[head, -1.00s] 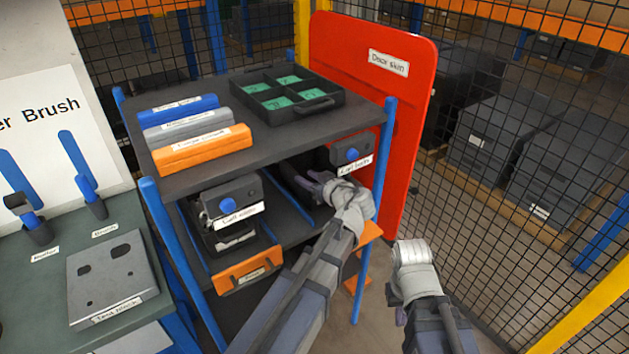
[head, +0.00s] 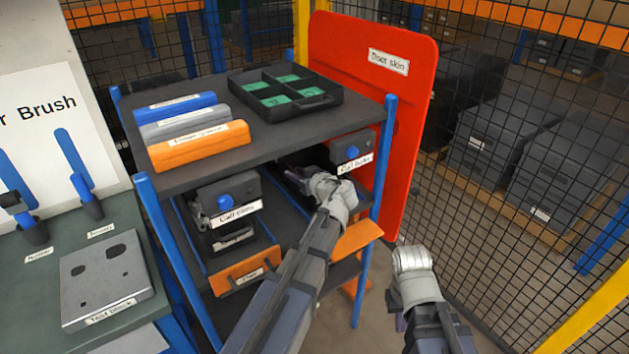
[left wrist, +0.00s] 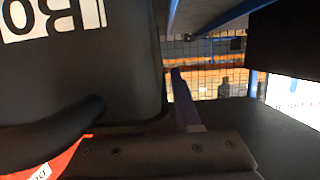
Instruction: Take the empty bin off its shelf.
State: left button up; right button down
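The shelf rack (head: 170,180) has a middle level with a dark left bin (head: 224,192) with a blue knob and white label, and a similar right bin (head: 352,146). Orange fronts show lower down, on the left (head: 245,270) and right (head: 357,237). I cannot tell which bin is empty. My left gripper (head: 297,178) reaches between the two bins under the top board; its fingertips are partly in shadow. The left wrist view shows a dark labelled bin (left wrist: 100,60) with a curved black handle close by, and one purple finger (left wrist: 185,105) beside it. My right gripper (head: 396,305) hangs outside the rack, its fingers mostly hidden.
A black tray with green compartments (head: 330,100) and blue, grey and orange cases (head: 200,147) stand on the top board. A red door skin panel (head: 400,130) stands behind the rack's right post. Mesh fencing (head: 520,120) closes the right; a bench (head: 30,300) stands left.

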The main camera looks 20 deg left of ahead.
pick_arm(q)
grip_shut()
dwell(1.1)
